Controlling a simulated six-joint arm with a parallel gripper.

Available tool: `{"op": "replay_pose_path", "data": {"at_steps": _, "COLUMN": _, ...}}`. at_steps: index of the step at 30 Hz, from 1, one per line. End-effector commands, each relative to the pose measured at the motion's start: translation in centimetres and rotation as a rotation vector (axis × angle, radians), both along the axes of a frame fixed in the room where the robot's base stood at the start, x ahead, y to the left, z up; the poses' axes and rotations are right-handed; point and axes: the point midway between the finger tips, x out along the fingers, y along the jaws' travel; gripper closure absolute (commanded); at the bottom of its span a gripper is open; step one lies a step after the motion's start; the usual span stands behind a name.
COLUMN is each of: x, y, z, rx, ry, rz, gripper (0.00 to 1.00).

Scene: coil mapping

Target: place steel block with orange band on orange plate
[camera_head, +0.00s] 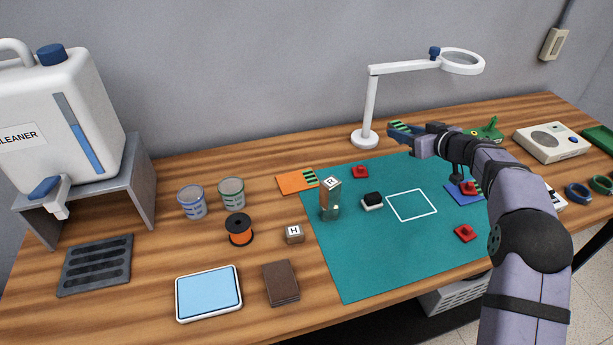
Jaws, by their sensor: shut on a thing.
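The orange plate (293,184) lies at the left back edge of the teal mat, with green and dark stripes at its right side. A tall shiny block (330,198) marked R stands upright on the mat, right of the plate and apart from it. Its upper part looks orange-brown; I cannot tell whether this is a band or a reflection. My gripper (402,132) is over the back of the table, away from both. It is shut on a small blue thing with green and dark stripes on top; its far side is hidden.
A lamp (366,138) stands behind the mat (370,265). A black-and-white piece (372,201), a white square outline, red pieces (465,233) and a blue plate (462,196) are on the mat. Tins (191,203), a spool (239,230) and a block marked H (294,234) lie left. The mat's front is clear.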

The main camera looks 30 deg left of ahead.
Motion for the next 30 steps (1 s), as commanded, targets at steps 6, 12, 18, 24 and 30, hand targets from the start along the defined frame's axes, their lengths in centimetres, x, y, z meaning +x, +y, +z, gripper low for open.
{"op": "replay_pose_path", "data": {"at_steps": 6, "x": 0.2, "y": 5.3, "z": 1.0, "rx": 0.002, "ry": -0.01, "rz": -0.14, "gripper": 1.0}}
{"op": "replay_pose_path", "data": {"at_steps": 12, "x": -0.8, "y": 9.5, "z": 1.7, "rx": 0.005, "ry": -0.006, "rz": -0.307, "gripper": 1.0}}
{"op": "replay_pose_path", "data": {"at_steps": 18, "x": -3.3, "y": 12.5, "z": 2.1, "rx": 0.009, "ry": 0.003, "rz": -0.468, "gripper": 1.0}}
{"op": "replay_pose_path", "data": {"at_steps": 24, "x": -6.4, "y": 14.3, "z": 2.3, "rx": 0.009, "ry": 0.011, "rz": -0.601, "gripper": 1.0}}
{"op": "replay_pose_path", "data": {"at_steps": 30, "x": -10.1, "y": 15.8, "z": 2.1, "rx": 0.006, "ry": 0.016, "rz": -0.712, "gripper": 1.0}}
